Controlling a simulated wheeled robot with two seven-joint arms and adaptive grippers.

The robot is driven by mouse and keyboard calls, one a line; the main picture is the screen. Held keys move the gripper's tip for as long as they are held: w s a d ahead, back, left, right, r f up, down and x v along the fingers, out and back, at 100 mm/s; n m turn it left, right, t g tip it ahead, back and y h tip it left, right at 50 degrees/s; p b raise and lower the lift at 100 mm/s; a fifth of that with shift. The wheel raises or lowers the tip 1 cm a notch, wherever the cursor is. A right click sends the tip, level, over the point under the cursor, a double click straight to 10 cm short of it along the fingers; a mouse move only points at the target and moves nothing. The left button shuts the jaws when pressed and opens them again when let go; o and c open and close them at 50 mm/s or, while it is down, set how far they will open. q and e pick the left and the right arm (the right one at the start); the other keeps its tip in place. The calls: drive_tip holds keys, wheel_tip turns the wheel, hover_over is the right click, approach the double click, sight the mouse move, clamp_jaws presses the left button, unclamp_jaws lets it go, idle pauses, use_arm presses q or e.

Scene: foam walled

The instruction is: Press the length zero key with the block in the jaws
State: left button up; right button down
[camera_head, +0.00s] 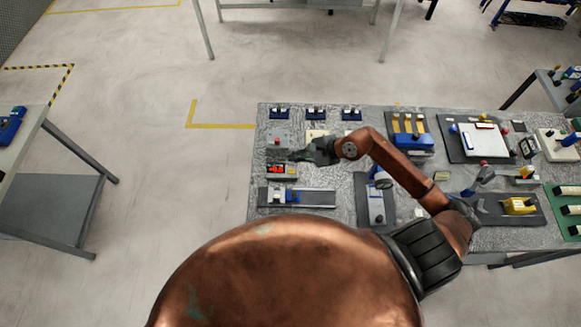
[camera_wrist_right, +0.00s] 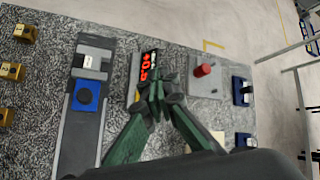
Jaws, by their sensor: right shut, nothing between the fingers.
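The length readout box (camera_head: 281,171) has a red lit display and a yellowish strip beside it; it also shows in the right wrist view (camera_wrist_right: 148,66). The length gauge (camera_head: 320,198) lies in front of it, with a blue jaw part (camera_wrist_right: 88,95) and a pale block (camera_wrist_right: 92,62) beside that part. My right gripper (camera_head: 294,156) is shut and empty. Its fingertips (camera_wrist_right: 157,95) are over or beside the near end of the readout box and hide part of it, so I cannot tell whether they touch a key. My left gripper is not in view.
A grey box with a red button (camera_wrist_right: 203,72) stands beside the readout. Several dark blue holders (camera_head: 316,113) line the table's back edge. A grey stand (camera_head: 376,200) is right of the gauge. Yellow labelled blocks (camera_wrist_right: 11,70) lie beyond the gauge in the wrist view.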

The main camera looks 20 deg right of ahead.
drive_tip(key=w, duration=0.1)
drive_tip(key=b, duration=0.4)
hover_over(292, 171)
drive_tip(key=f, duration=0.7)
drive_tip(key=shift+s+d+f, duration=0.15)
drive_tip(key=shift+s+f, duration=0.15)
drive_tip(key=shift+f, duration=0.1)
drive_tip(key=shift+w+f+b, duration=0.1)
drive_tip(key=shift+f+b, duration=0.65)
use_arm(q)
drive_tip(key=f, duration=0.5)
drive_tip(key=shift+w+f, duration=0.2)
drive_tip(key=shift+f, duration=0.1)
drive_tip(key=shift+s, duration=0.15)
use_arm(e)
drive_tip(key=shift+r, duration=0.1)
use_arm(q)
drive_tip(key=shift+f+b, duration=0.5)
drive_tip(key=shift+b, duration=0.05)
use_arm(e)
drive_tip(key=shift+f, duration=0.45)
